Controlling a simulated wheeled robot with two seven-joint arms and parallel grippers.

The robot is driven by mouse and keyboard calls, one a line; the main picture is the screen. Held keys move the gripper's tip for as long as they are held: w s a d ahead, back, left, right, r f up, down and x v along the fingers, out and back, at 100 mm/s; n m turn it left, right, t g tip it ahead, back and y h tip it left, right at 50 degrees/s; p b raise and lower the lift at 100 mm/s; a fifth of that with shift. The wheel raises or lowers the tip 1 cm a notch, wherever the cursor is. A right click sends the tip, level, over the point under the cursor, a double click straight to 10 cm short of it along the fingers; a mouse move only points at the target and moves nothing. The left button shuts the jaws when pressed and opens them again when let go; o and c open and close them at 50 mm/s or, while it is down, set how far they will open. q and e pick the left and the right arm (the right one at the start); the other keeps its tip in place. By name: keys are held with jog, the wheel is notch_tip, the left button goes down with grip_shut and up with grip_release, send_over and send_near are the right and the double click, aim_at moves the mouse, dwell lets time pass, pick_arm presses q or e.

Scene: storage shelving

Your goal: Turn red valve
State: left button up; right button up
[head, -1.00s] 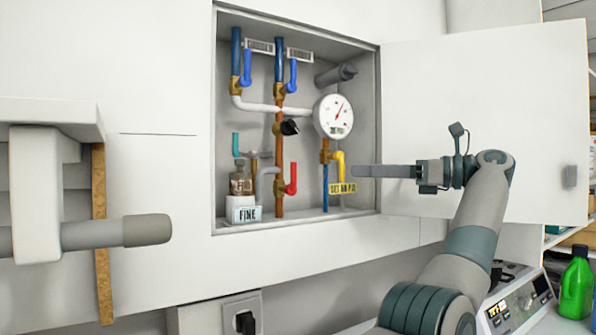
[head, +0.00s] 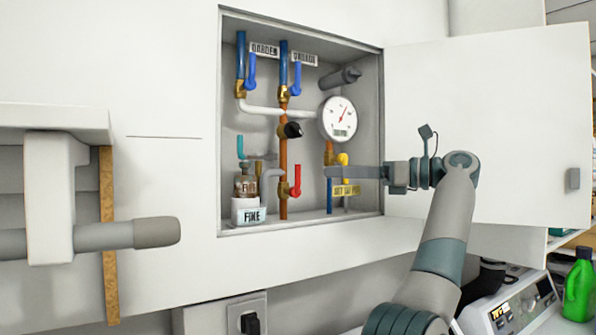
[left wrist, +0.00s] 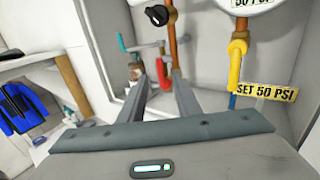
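The red valve (head: 296,180) is a red lever on a brass fitting of a copper pipe, low inside the open wall cabinet (head: 300,222). My left gripper (head: 329,172) reaches into the cabinet from the right, its fingertips a short way right of the red lever and apart from it. In the left wrist view, the two fingers are spread with nothing between them, and the red valve (left wrist: 163,76) shows beyond the fingertips, roughly centred in the gap. My right gripper is not in view.
A yellow valve (head: 343,160) and its label (head: 346,187) are close by the fingers. The open door (head: 490,110) stands right.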

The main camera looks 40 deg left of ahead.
aim_at(298, 180)
pick_arm(q)
jog(key=p+x, duration=0.2)
jog(key=x, duration=0.8)
jog(key=shift+s+a+p, duration=0.15)
jog(key=shift+a+p, duration=0.2)
jog(key=shift+a, duration=0.05)
jog(key=shift+c, duration=0.2)
grip_shut()
